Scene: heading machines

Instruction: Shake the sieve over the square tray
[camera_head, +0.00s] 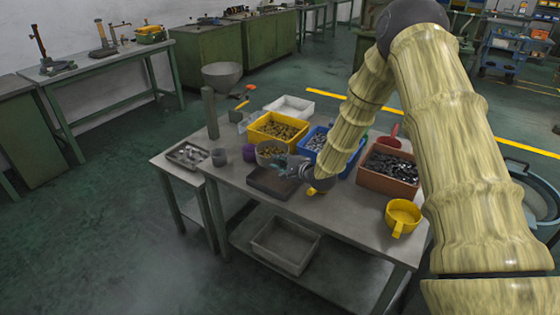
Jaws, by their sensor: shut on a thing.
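My gripper (282,166) is above the middle of the table, shut on the rim side of a grey-brown round sieve (268,149). The sieve is just behind and left of the fingers, partly hidden by the gripper. Its mesh and contents cannot be made out. A dark, shallow square tray (264,190) lies on the table just below and in front of the gripper. The gap between sieve and tray is hard to judge.
A yellow bin (264,137), a blue bin (304,146) and a red-brown bin (384,183) hold small metal parts along the back. A yellow cup (402,216) stands at right. The front table area is clear.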

